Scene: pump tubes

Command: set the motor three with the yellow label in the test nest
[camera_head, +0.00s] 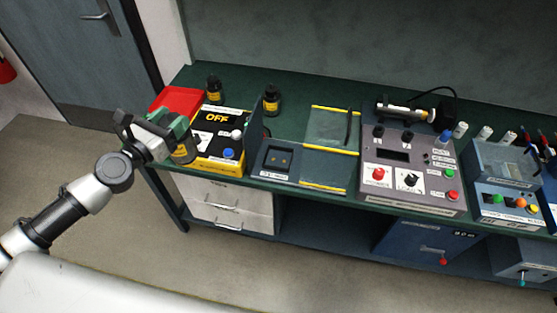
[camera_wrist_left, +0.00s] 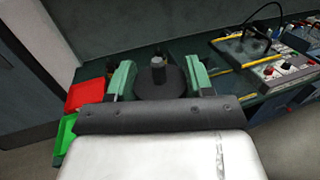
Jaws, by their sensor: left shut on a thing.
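My left gripper (camera_head: 168,134) is at the left end of the bench, in front of the red tray. Its green fingers (camera_wrist_left: 158,82) are shut on a dark round motor with a grey shaft, seen end-on in the left wrist view (camera_wrist_left: 160,85). In the head view part of the motor (camera_head: 184,153) shows below the fingers with a yellowish band; its number cannot be read. Two other dark motors with yellow labels stand at the back, one left (camera_head: 213,91) and one right (camera_head: 272,99). A low dark box with a recess (camera_head: 279,161) may be the test nest. My right gripper is not in view.
A yellow-black box reading OFF (camera_head: 219,157) stands beside the gripper, with an upright dark panel on its right. A red tray (camera_head: 176,100) and a green tray (camera_wrist_left: 64,135) are at the left. A grey control box (camera_head: 410,170) stands further right. A yellow-edged mat (camera_head: 325,160) is mostly clear.

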